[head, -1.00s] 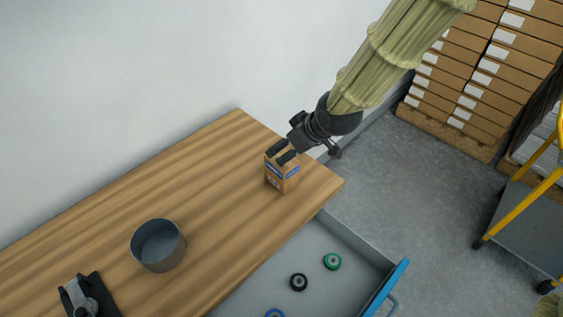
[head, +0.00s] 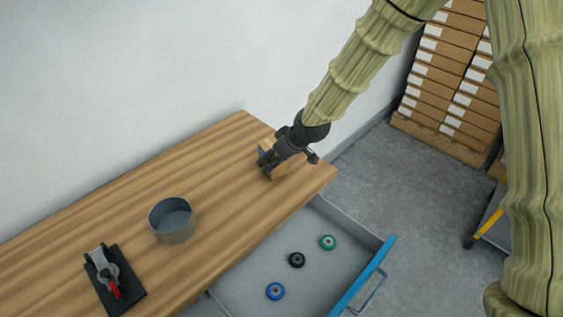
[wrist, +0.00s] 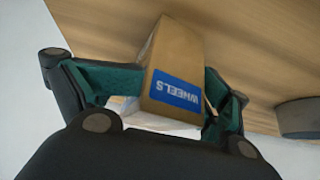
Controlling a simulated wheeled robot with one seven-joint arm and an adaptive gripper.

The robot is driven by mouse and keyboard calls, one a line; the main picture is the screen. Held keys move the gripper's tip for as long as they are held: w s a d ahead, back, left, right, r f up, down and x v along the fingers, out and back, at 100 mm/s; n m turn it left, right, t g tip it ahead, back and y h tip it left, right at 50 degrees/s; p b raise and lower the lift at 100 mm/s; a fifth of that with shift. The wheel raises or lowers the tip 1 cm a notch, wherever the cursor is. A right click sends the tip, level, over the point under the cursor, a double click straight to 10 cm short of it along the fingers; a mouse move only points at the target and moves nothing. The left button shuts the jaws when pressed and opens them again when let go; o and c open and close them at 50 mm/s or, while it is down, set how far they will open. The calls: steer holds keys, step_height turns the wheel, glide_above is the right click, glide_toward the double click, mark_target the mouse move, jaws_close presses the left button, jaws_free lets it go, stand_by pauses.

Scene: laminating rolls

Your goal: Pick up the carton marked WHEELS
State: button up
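The carton marked WHEELS (wrist: 182,65) is a brown box with a blue label, whose lettering is upside down in the wrist view. It also shows in the head view (head: 270,162), at the far right end of the wooden table, partly hidden by my gripper (head: 267,160). In the wrist view my gripper (wrist: 178,88) has one green-padded finger on each side of the carton. Both fingers appear to press against its sides. I cannot tell whether the carton's base touches the table.
A grey round container (head: 173,222) and a black clamp device with a red tip (head: 113,283) are on the table (head: 215,160). An open drawer (head: 250,265) in front holds blue (head: 275,291), black (head: 297,260) and green (head: 327,242) wheels. Stacked boxes (head: 445,80) stand behind.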

steer(key=shift+s+r, duration=0.15)
steer(key=shift+d, duration=0.15)
steer(key=shift+c, duration=0.3)
steer(key=shift+w+d+f, duration=0.1)
steer(key=shift+w+f, duration=0.15)
steer(key=shift+w, duration=0.15)
steer(key=c, duration=0.7)
steer(key=shift+s+r, duration=0.15)
steer(key=shift+r, duration=0.05)
steer(key=shift+c, duration=0.2)
